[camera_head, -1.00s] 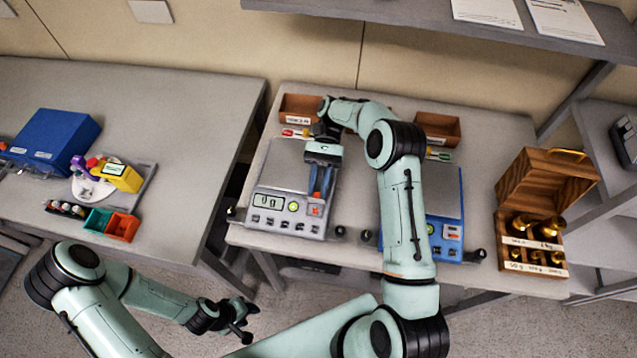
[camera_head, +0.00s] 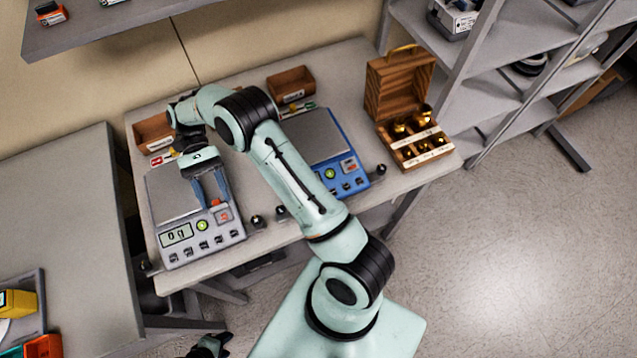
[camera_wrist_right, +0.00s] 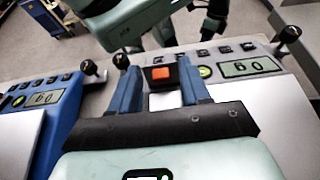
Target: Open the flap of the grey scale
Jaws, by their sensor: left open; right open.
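The grey scale (camera_head: 187,252) stands at the left of the table, its display reading 0 g. It shows upside down at the right of the right wrist view (camera_wrist_right: 278,85). A small orange-red piece (camera_wrist_right: 160,74) in a dark surround sits at its front panel; I cannot tell if this is the flap. My right gripper (camera_head: 211,199) is open, pointing down over the panel. Its blue fingers stand on either side of the orange-red piece, and I cannot tell if they touch it. My left gripper (camera_head: 212,346) is open, low at the bottom edge, away from the table.
A blue scale (camera_head: 349,180) stands to the right, partly behind my right arm. Two wooden trays (camera_head: 291,84) (camera_head: 153,134) lie at the back. An open wooden weight box (camera_head: 399,92) stands at the right. Small black knobs (camera_head: 257,221) stand along the front edge.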

